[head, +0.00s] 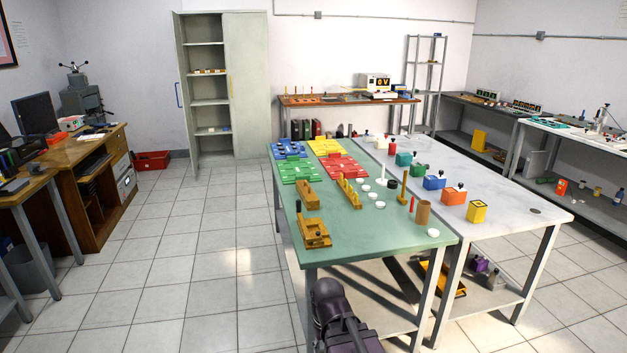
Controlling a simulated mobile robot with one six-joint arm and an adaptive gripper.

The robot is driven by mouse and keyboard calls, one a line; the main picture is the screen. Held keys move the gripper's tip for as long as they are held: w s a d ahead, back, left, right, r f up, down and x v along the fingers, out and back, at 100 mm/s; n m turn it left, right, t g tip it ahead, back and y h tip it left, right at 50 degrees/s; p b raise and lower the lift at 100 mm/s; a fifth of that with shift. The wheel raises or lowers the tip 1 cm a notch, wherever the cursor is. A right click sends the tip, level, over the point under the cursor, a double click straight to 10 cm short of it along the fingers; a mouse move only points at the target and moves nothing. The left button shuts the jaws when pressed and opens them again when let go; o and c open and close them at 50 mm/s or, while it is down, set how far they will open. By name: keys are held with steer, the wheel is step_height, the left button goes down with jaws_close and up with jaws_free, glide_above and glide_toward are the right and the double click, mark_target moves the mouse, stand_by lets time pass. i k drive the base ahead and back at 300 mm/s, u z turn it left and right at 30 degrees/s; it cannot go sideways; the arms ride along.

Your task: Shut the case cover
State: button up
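I cannot tell for sure which thing is the case or its cover. A pale computer-like box (126,183) stands under the wooden desk at the left; it is too small to tell if a panel is open. A tall grey-green cabinet (250,95) at the back has its left door (180,100) swung open and its shelves showing; its right door looks shut. A dark, purple-tinted part of my arm shows at the bottom centre, in front of the green table. My gripper's fingers are not in view.
A green table (330,255) holds coloured trays and wooden blocks. A white table (510,195) beside it holds several coloured boxes (454,196). A red bin (152,160) lies on the floor at the back left. The tiled floor (190,260) between desk and green table is clear.

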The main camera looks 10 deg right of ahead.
mark_target(308, 194)
steer(key=u, duration=0.05)
steer(key=i, duration=1)
steer(key=z, duration=0.05)
